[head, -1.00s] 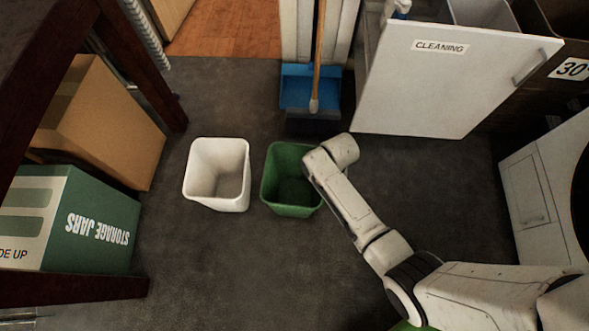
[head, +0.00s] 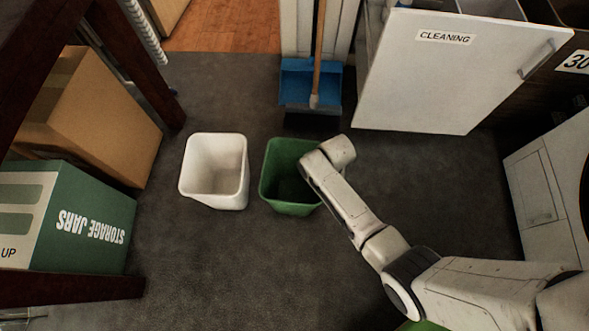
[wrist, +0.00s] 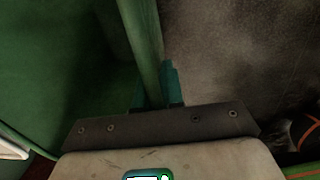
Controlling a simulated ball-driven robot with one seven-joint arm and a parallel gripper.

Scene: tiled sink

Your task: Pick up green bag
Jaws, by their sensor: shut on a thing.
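A green bin (head: 290,207), open at the top and looking empty, stands on the dark floor in the head view; I see no separate green bag. My arm reaches over its right side, and my gripper is hidden under the arm there. In the wrist view, the teal fingers of my gripper (wrist: 157,88) are shut on the rim of the green bin (wrist: 60,60), with the bin's inside to the left and grey floor to the right. The bin looks upright; I cannot tell whether it is off the floor.
A white bin (head: 214,190) stands just left of the green one. A blue dustpan with a broom (head: 310,85) is behind. The open white cleaning drawer (head: 430,90) is at the back right. Cardboard and green storage boxes (head: 85,225) line the left. Floor in front is clear.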

